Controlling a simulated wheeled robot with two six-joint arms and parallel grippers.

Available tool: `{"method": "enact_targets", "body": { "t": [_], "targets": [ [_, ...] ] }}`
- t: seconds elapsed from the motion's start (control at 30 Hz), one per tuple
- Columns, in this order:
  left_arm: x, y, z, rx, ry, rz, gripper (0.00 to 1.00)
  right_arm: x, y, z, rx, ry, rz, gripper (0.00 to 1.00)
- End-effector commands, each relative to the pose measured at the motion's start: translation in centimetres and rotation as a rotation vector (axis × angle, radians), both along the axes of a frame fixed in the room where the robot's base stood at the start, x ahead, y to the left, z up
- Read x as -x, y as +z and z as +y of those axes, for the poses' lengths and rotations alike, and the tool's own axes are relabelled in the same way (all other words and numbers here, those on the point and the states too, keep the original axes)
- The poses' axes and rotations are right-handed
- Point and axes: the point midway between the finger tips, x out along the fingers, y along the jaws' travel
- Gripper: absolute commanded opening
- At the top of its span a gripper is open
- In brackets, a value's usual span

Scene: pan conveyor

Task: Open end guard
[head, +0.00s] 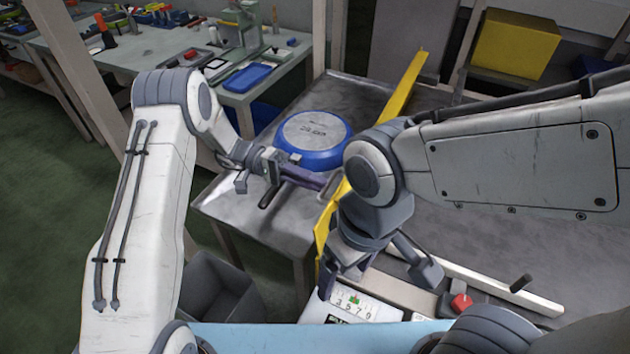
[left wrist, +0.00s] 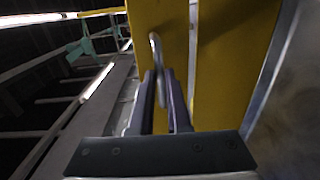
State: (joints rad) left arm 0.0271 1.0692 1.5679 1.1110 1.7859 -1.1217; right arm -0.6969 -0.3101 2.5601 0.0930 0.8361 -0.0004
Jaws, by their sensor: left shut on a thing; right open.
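The yellow end guard (head: 405,82) stands as a narrow upright panel, running from the back of the grey metal table down to its front edge. In the left wrist view its yellow face (left wrist: 225,70) fills the upper middle, with a metal loop handle (left wrist: 156,50) on it. My left gripper (head: 328,183) is at the guard. Its two fingers (left wrist: 165,95) are shut on the handle. My right gripper (head: 378,278) is open and empty, in front of the guard's near end. My right arm hides the middle of the guard in the head view.
A blue round pan (head: 332,155) lies on the metal table (head: 265,225) behind my left gripper. A control panel with numbers (head: 350,305) and a red button (head: 461,303) are at the front. A workbench with tools (head: 160,45) stands back left. A yellow box (head: 515,45) is back right.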

Motion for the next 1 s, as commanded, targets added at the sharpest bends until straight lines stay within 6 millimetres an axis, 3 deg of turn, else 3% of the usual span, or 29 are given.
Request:
{"method": "enact_targets", "body": {
  "t": [0.07, 0.1, 0.17, 0.57, 1.0],
  "targets": [
    [0.2, -0.3, 0.0, -0.005, -0.005, 0.003, 0.0, 0.0, 0.0, 0.0, 0.0, 0.0, 0.0, 0.84],
    [0.2, -0.3, 0.0, -0.006, -0.005, 0.003, 0.26, 0.0, 0.0, 0.0, 0.0, 0.0, 0.0, 0.84],
    [0.2, -0.3, 0.0, -0.006, -0.004, 0.003, 0.45, 0.0, 0.0, 0.0, 0.0, 0.0, 0.0, 0.84],
    [-0.3, -0.3, 0.7, -0.004, 0.004, 0.0, 0.45, 0.0, -0.2, 0.0, 0.0, 0.0, 0.0, 0.84],
    [-3.9, -0.2, 7.8, -0.004, 0.003, -0.001, 0.45, 0.0, -1.8, 0.0, 0.0, 0.0, 0.0, 0.84]
  ]
}}
